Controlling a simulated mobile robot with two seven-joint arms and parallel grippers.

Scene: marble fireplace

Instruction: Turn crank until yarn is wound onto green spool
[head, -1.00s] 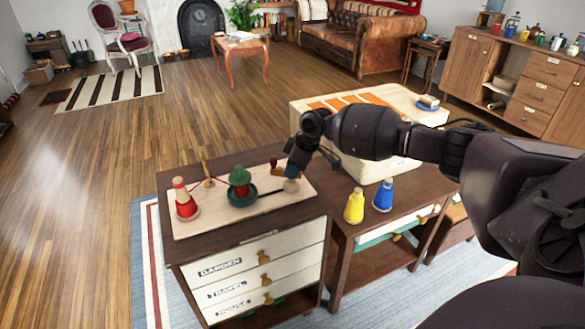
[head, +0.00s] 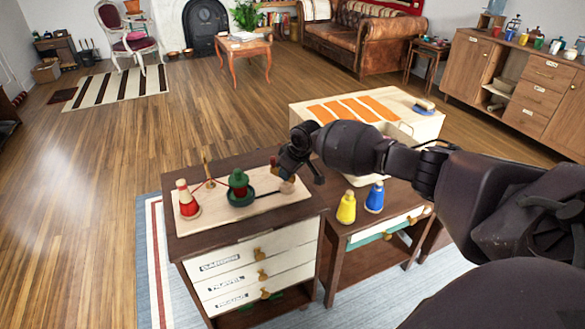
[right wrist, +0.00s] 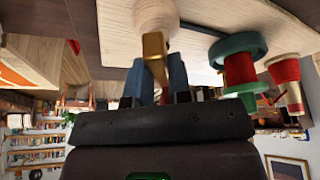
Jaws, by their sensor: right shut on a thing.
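A pale wooden board (head: 222,212) lies on the dark-topped cabinet. On it stands a green spool (head: 239,183) with red between its green ends; it also shows in the right wrist view (right wrist: 238,70). A red cone of yarn (head: 187,203) with a pale top stands at the board's left. A dark bar runs from the spool towards a pale wooden crank knob (head: 287,187). My right gripper (right wrist: 158,78) is shut on the brass part of the crank handle (right wrist: 154,48), beside that pale wooden piece. Its fingertips are partly hidden in the head view. My left gripper is not in view.
A thin brass peg (head: 208,170) stands behind the spool, with red yarn near it. A yellow bottle-shaped piece (head: 346,208) and a blue one (head: 374,197) stand on the adjoining table. A pale box-like top with orange stripes (head: 350,108) lies behind my right arm.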

